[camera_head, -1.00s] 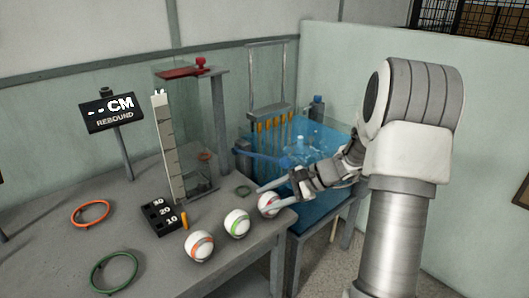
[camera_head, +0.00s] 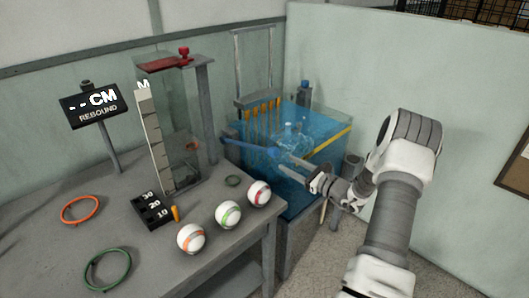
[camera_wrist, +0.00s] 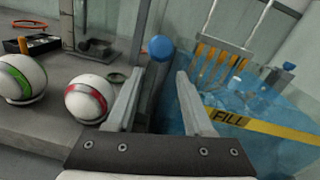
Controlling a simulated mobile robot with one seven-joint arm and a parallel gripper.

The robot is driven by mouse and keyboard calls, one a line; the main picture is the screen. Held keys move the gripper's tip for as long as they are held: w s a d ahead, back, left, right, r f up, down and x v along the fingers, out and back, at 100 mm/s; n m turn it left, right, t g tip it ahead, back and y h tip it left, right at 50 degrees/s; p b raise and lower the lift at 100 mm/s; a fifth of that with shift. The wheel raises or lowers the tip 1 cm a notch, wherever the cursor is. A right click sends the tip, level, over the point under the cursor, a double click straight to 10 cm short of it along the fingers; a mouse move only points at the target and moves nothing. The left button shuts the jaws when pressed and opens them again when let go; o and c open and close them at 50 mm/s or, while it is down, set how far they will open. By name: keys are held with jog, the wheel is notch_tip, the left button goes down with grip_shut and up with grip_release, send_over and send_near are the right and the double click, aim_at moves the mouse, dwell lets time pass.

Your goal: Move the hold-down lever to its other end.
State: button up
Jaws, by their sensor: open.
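The hold-down lever is a blue bar (camera_head: 247,147) running out to the right over the blue tank's near side, with a round blue knob. The knob (camera_wrist: 161,48) shows in the wrist view, beyond the fingertips and roughly between them, nearer the left one. My gripper (camera_head: 283,163) is open and empty, pointing at the knob end in the head view. In the wrist view my gripper's two fingers (camera_wrist: 158,74) are spread, with nothing between them. The lever's bar is mostly hidden behind the knob in the wrist view.
A water tank (camera_head: 330,150) with a yellow FILL band (camera_wrist: 257,124) stands right of the lever. Balls striped red (camera_head: 259,194), green (camera_head: 228,214) and orange (camera_head: 190,239) sit along the grey table's edge. A clear tower (camera_head: 180,130) stands behind them.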

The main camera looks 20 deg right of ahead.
aim_at(264, 150)
jog(key=b+x, duration=0.1)
jog(key=x, duration=1.1)
jog(key=shift+s, duration=0.1)
jog(key=shift+c, duration=0.2)
grip_shut()
jog(key=shift+a, duration=0.1)
dwell(0.7)
